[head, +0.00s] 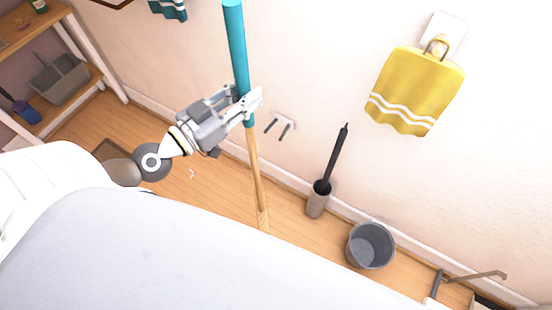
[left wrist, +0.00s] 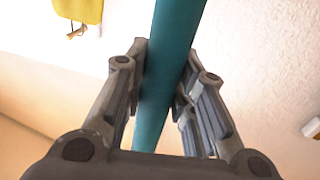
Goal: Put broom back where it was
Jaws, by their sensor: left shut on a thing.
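The broom (head: 238,50) has a teal upper handle and a pale wooden lower part, and stands nearly upright in front of the wall. My left gripper (head: 248,106) is shut on the teal handle near where it meets the wood. In the left wrist view the teal handle (left wrist: 168,70) runs between both fingers. The broom's lower end is hidden behind my own white body. A wall holder with two dark prongs (head: 281,123) is just right of the gripper, apart from the broom. My right gripper is not in view.
A toilet brush in its holder (head: 318,199) and a grey bucket (head: 370,246) stand on the floor by the wall. A yellow towel (head: 415,90) hangs at right. A shelf with a grey caddy (head: 58,79) stands at left.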

